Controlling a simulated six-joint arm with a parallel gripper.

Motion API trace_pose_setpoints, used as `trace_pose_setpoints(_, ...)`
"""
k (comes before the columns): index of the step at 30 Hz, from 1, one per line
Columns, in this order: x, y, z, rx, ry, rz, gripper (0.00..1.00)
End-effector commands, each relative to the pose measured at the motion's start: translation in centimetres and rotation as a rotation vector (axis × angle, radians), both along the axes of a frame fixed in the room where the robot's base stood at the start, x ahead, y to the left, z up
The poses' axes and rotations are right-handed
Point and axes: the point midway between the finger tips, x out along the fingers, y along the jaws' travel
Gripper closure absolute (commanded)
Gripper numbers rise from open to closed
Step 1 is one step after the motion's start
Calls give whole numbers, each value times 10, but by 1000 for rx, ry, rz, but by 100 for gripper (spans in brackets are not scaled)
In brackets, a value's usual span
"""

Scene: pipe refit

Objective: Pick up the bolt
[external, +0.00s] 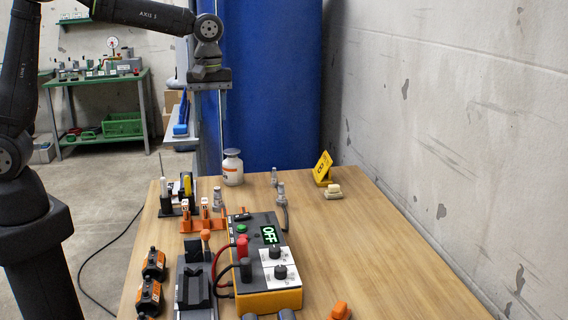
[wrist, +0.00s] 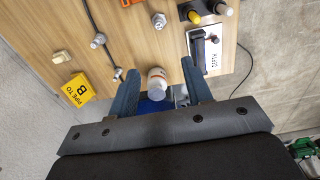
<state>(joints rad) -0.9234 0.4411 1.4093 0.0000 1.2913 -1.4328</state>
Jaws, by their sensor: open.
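Several small metal pieces stand on the wooden table, and I cannot tell for certain which is the bolt. The most bolt-like one (external: 274,176) is near the far edge and also shows in the wrist view (wrist: 118,73), just left of my left finger. A metal fitting with a cable (external: 281,193) stands nearer the camera and shows in the wrist view (wrist: 98,41). A third metal piece (external: 217,197) is by the orange rack. My gripper (wrist: 160,68) is open and empty, high above the far table edge, also seen in the external view (external: 210,78).
A white jar (external: 232,167) stands below my gripper, showing between the fingers in the wrist view (wrist: 157,80). A yellow sign (external: 323,167) and cream block (external: 333,191) are to the right.

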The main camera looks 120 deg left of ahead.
Motion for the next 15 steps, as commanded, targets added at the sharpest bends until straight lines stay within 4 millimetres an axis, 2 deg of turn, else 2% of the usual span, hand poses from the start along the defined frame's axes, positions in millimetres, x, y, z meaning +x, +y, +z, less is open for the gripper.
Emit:
trace_pose_setpoints(8,0,0,-3,0,0,-49,55)
trace_pose_setpoints(11,0,1,-10,-1,1,-168,55)
trace_pose_setpoints(15,-1,2,-25,-3,1,-433,55)
